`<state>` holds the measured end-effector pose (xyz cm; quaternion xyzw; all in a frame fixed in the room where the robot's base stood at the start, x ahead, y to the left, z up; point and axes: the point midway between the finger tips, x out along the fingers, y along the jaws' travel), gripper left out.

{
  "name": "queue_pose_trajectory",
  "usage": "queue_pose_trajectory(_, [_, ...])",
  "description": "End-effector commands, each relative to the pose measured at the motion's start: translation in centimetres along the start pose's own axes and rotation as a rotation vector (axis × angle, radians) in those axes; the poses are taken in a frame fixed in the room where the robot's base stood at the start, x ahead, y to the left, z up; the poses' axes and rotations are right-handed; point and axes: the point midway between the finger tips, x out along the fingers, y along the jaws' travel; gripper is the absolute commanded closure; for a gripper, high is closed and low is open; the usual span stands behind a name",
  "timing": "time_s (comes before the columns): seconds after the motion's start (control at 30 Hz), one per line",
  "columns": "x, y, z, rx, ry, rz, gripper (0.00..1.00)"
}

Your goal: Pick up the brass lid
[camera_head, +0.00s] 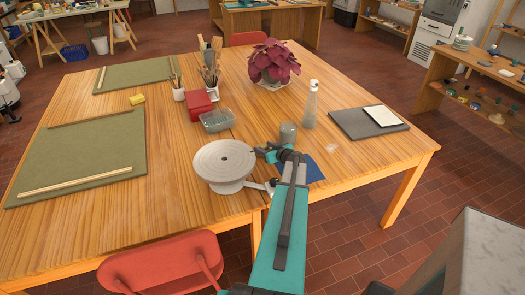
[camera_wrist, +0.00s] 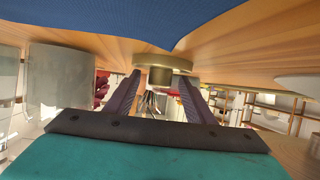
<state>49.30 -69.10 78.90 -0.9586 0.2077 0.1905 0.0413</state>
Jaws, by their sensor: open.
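The brass lid (camera_wrist: 163,59) shows in the wrist view as a flat, round, gold-coloured disc with a short round knob (camera_wrist: 160,77). The view is inverted, with the tabletop along its top. My gripper (camera_wrist: 159,82) is open, its two dark fingers spread to the left and right of the knob. I see no clear contact, and how deep the knob sits between the fingertips is hard to tell. In the head view my gripper (camera_head: 265,153) is low over the table, right of the white turntable wheel (camera_head: 222,160). I cannot make out the lid there.
A grey glass jar (camera_head: 288,132) stands close behind my gripper; it is large at the left of the wrist view (camera_wrist: 62,82). A blue cloth (camera_head: 315,172) lies to the right. A bottle (camera_head: 310,105) and a glass tray (camera_head: 216,121) stand farther back.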

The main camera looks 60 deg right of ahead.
Motion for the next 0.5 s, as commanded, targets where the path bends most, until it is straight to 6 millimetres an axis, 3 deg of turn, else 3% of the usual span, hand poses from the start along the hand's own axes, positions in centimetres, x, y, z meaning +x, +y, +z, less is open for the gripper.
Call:
queue_pose_trajectory(0.3, [0.01,-0.04,-0.01,0.0,0.0,-0.001,0.51])
queue_pose_trajectory(0.5, [0.01,-0.05,-0.02,-0.001,0.0,-0.001,0.85])
